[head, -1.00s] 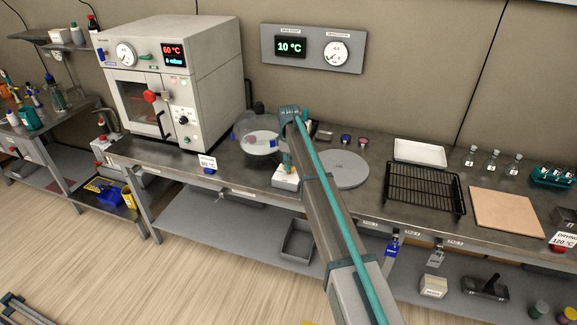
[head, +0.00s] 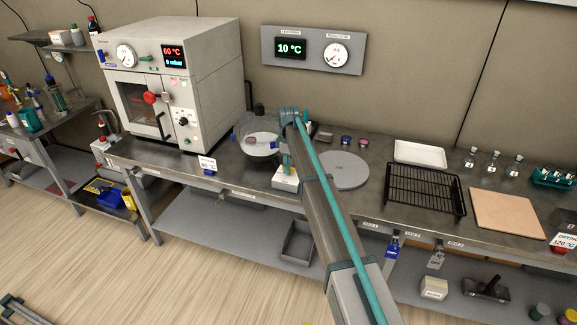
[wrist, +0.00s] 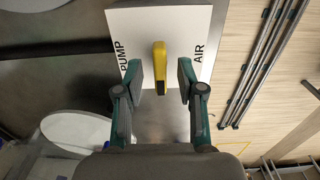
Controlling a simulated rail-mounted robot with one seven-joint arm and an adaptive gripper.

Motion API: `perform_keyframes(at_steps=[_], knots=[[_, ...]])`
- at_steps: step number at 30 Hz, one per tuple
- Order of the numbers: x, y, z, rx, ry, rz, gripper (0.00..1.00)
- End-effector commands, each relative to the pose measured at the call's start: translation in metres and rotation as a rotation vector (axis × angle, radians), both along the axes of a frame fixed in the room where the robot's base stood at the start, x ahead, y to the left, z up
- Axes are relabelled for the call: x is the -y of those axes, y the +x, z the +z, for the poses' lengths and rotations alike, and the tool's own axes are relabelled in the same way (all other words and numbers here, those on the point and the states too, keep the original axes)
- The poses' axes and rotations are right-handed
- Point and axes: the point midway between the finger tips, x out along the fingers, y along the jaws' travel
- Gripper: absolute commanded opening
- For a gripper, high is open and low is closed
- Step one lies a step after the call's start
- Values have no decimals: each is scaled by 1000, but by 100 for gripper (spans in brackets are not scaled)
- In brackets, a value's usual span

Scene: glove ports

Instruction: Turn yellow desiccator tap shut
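The yellow tap (wrist: 160,68) shows in the wrist view as a small upright handle on a white plate (wrist: 183,22) marked PUMP at left and AIR at right. Its long side runs up and down the picture, between the two words. My gripper (wrist: 160,82) is open, with one finger on each side of the tap and a visible gap on both sides. In the head view my arm hides most of the gripper, above a white block (head: 284,184) on the bench. A glass desiccator (head: 259,146) stands behind and left of it.
A vacuum oven (head: 150,85) stands left of the desiccator. A round grey disc (head: 343,171) lies right of my arm, with a black wire rack (head: 425,190) and a tan board (head: 507,209) farther right. A gauge panel (head: 313,49) is on the wall.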

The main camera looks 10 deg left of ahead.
Motion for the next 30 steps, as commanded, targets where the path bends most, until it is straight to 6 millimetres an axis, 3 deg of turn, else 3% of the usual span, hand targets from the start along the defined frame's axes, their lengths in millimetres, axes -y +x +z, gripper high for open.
perform_keyframes(at_steps=[11,24,30], knots=[[0,0,8,1,0,0,39],[0,1,86,1,0,0,39],[0,0,111,0,0,0,39]])
